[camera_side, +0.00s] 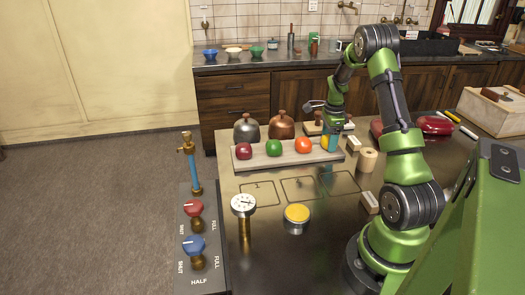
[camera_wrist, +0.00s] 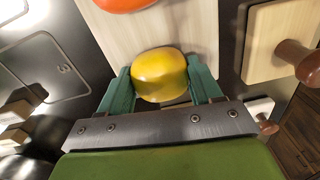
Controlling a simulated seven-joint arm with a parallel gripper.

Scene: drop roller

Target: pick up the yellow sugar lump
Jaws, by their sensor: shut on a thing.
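The yellow sugar lump (camera_wrist: 160,74) is a rounded, glossy yellow piece. In the wrist view it sits between the two teal fingers of my gripper (camera_wrist: 159,80), which is shut on it. In the side view my gripper (camera_side: 330,143) points down at the right end of the pale board (camera_side: 262,160), and the lump is mostly hidden by the fingers. I cannot tell whether the lump touches the board. On the board to its left stand an orange lump (camera_side: 303,146), a green lump (camera_side: 273,148) and a dark red lump (camera_side: 243,151).
Small wooden blocks (camera_side: 353,144) and a pale roll (camera_side: 367,160) lie to the right. The marked squares are bare.

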